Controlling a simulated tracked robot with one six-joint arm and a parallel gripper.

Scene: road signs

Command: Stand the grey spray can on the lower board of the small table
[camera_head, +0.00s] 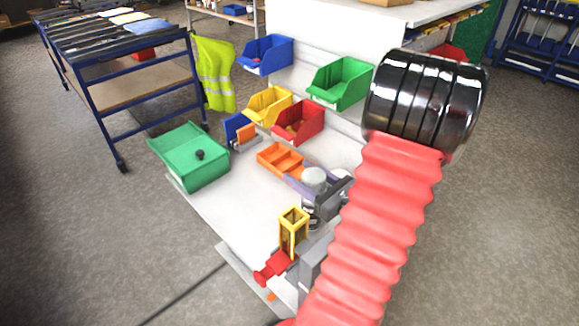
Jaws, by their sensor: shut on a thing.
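My gripper (318,186), partly hidden behind my red ribbed arm sleeve, is shut around a grey can (314,179). The can is roughly upright, with a pale grey top; dark and shiny parts show below it. I cannot tell whether its base touches the white surface below. The white table (232,212) is under and left of my gripper. A lower white board (232,262) shows as a narrow strip beyond its front edge; most of it is hidden.
On the white table stand a green bin (192,168), an orange divided tray (281,160) and a yellow frame (293,232), with a red part (273,267) near the front edge. Coloured bins hang on the panel behind. A blue trolley (150,95) stands at left. The left floor is clear.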

